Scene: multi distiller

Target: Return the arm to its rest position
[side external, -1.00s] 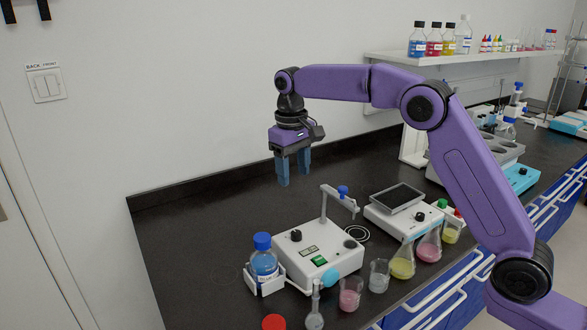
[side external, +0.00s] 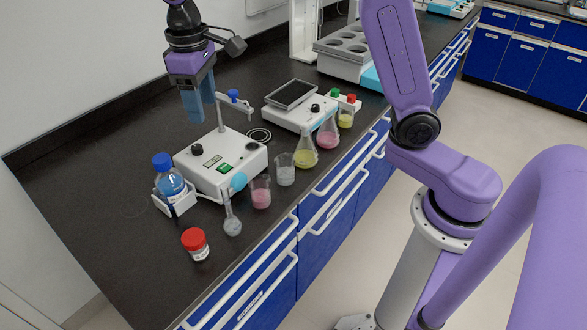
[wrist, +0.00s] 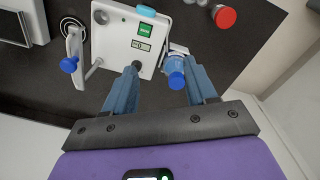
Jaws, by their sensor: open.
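My gripper (side external: 199,108) hangs over the bench, pointing down, with blue fingers and a purple body. It is above and behind the white stirrer device (side external: 222,163), apart from it. In the wrist view the fingers (wrist: 161,67) are spread with nothing held between them. The stirrer (wrist: 138,35) and the blue-capped bottle (wrist: 176,68) show below and beyond the fingers.
The blue-capped bottle (side external: 170,182) stands in a white holder at the stirrer's left. A red-capped jar (side external: 195,243), a flask (side external: 232,222), beakers and conical flasks line the bench front. A white balance (side external: 300,108) stands right. The bench's left side is clear.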

